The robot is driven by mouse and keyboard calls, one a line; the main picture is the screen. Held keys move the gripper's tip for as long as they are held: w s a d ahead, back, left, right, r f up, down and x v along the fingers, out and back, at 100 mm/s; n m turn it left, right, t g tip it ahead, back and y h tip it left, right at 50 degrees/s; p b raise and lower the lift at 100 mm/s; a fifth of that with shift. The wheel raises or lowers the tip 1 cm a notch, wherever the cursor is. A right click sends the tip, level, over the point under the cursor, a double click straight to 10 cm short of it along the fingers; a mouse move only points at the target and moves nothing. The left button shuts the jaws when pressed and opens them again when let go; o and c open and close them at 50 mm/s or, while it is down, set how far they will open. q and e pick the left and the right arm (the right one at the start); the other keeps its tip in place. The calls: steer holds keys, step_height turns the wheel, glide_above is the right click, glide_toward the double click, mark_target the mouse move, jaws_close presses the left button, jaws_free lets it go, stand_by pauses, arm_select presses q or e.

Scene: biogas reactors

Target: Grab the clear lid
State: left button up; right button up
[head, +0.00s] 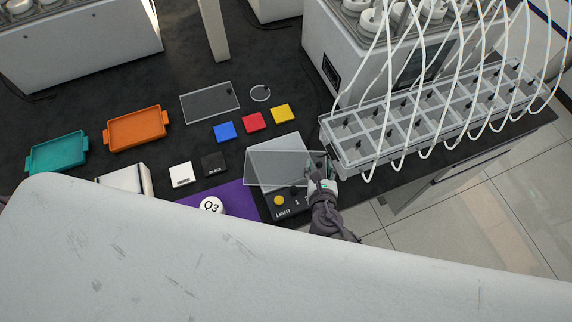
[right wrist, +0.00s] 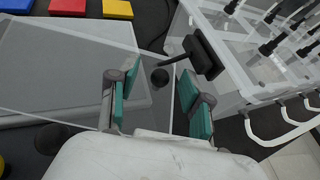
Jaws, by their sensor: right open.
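The clear lid (head: 270,167) is a transparent rectangular sheet beside my right gripper in the head view. It overlaps a pale grey panel, and I cannot tell whether it rests on it. My right gripper (head: 318,168) is open at this end. My left gripper is not in view.
A clear trough (head: 340,150) with tubes stands close right of the gripper. A control box (head: 279,201) marked LIGHT is in front. Another clear sheet (head: 209,102), a clear ring-shaped piece (head: 260,93), coloured blocks (head: 252,121) and orange (head: 136,128) and teal (head: 57,153) trays lie left.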

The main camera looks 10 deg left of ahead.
jaws_close()
stand_by(0.3)
steer(key=shift+r, duration=0.2)
